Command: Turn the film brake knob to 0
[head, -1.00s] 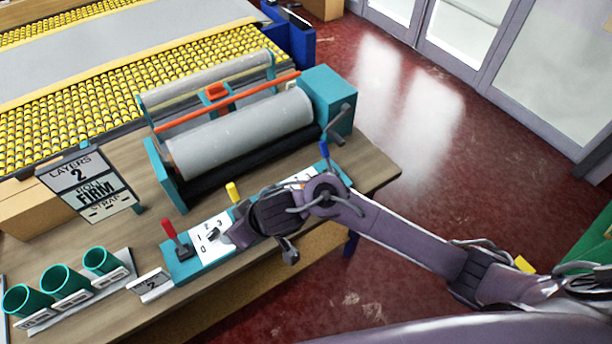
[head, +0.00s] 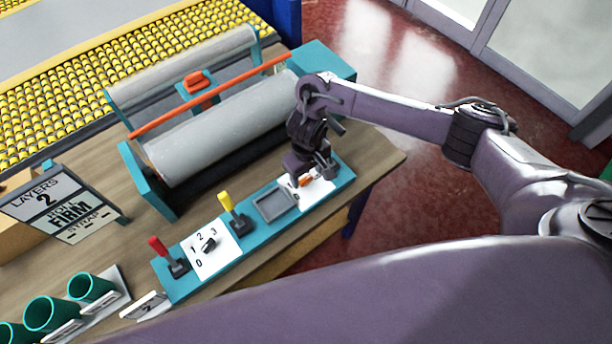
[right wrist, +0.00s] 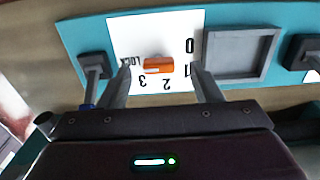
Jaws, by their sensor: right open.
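An orange knob (head: 306,180) sits on a white dial plate at the right end of the teal control strip (head: 180,289). In the right wrist view the orange knob (right wrist: 158,66) lies sideways on the plate, ringed by 0, 1, 2, 3 and LOCK. Which mark it points to is hard to tell. My right gripper (head: 308,175) is above this plate. In the wrist view its open fingers (right wrist: 160,72) stand on either side of the knob, with gaps between. A black knob (head: 209,245) on another 0 to 3 dial is further left. My left gripper is out of view.
A red lever (head: 156,245) and a yellow lever (head: 226,202) stand beside the black knob's dial. A grey recessed tray (head: 274,205) lies between the dials. The grey roller (head: 220,125) is behind; a sign (head: 62,207) and teal cups (head: 52,315) are at left.

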